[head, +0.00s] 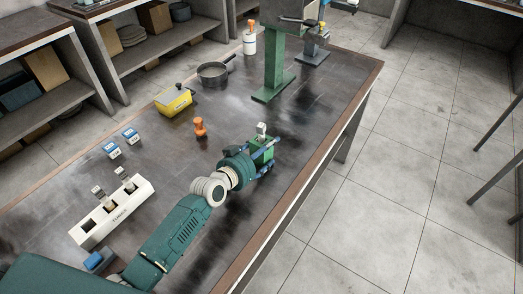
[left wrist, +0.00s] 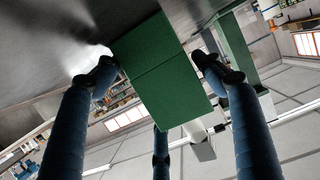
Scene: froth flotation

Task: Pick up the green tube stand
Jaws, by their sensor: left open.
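The green tube stand (head: 263,150) is a small green block on the dark table, in the middle of the head view. A pale upright piece (head: 262,129) shows at its top. My left gripper (head: 262,158) is at the stand, its blue fingers open around it and partly hiding it. In the left wrist view the green stand (left wrist: 165,75) lies between the spread fingers of my left gripper (left wrist: 155,62), with a visible gap to the right finger. Whether any finger touches it I cannot tell. My right gripper is not in view.
A tall green post (head: 274,65) stands on the table behind the stand. An orange item (head: 200,127), a yellow box (head: 173,100), a dark pan (head: 214,73) and a white block with slots (head: 112,212) stand to the left. The table's right edge (head: 320,176) is near; bare tabletop lies between.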

